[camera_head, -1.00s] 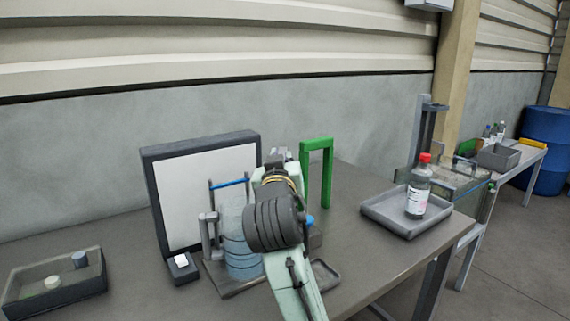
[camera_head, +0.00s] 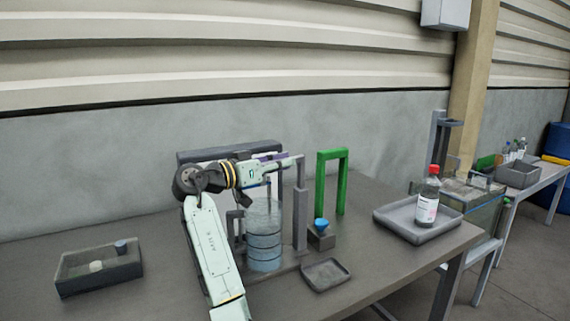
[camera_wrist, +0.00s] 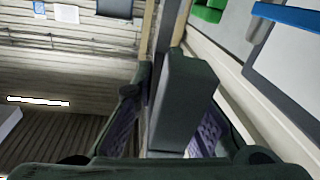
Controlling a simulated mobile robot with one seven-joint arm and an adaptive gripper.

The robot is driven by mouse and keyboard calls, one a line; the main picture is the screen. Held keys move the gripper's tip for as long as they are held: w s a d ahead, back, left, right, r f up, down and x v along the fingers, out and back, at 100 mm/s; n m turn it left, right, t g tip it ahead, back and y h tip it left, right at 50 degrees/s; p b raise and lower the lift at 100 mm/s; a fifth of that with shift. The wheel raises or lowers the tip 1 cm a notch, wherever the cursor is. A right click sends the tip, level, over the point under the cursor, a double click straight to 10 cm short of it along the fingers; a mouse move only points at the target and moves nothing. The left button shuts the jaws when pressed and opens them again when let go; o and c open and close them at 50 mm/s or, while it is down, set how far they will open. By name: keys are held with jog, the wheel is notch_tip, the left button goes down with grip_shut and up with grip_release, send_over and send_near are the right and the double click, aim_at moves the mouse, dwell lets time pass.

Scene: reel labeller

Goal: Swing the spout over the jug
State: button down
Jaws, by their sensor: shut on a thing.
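A translucent bluish ribbed vessel (camera_head: 264,250), which looks like the jug, stands on a base plate on the table, just right of my forearm. A grey upright post (camera_head: 300,215) stands to its right. My gripper (camera_head: 288,163) reaches rightward above the vessel, to the top of this post. In the wrist view, my gripper (camera_wrist: 165,125) is shut on a dark grey block (camera_wrist: 187,85) between its fingers. This block may be the spout's end or handle; I cannot tell which. A blue bar (camera_wrist: 288,17) shows at the wrist view's upper right.
A green arch (camera_head: 321,185) and a blue cup (camera_head: 321,225) on a small block are right of the post. A small tray (camera_head: 326,286) lies in front. A bottle (camera_head: 428,200) stands in a grey tray (camera_head: 385,218). An open box (camera_head: 75,280) is at left.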

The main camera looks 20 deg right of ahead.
jog(key=shift+w+a+f+m+g+h, duration=0.1)
jog(key=shift+w+m+g+h, duration=0.15)
jog(key=shift+g, duration=0.3)
jog(key=shift+w+m+g+h, duration=0.1)
jog(key=shift+m+g, duration=0.25)
jog(key=shift+g, duration=0.2)
jog(key=c, duration=1.7)
grip_release()
jog(key=shift+o, duration=0.5)
jog(key=shift+w, duration=0.1)
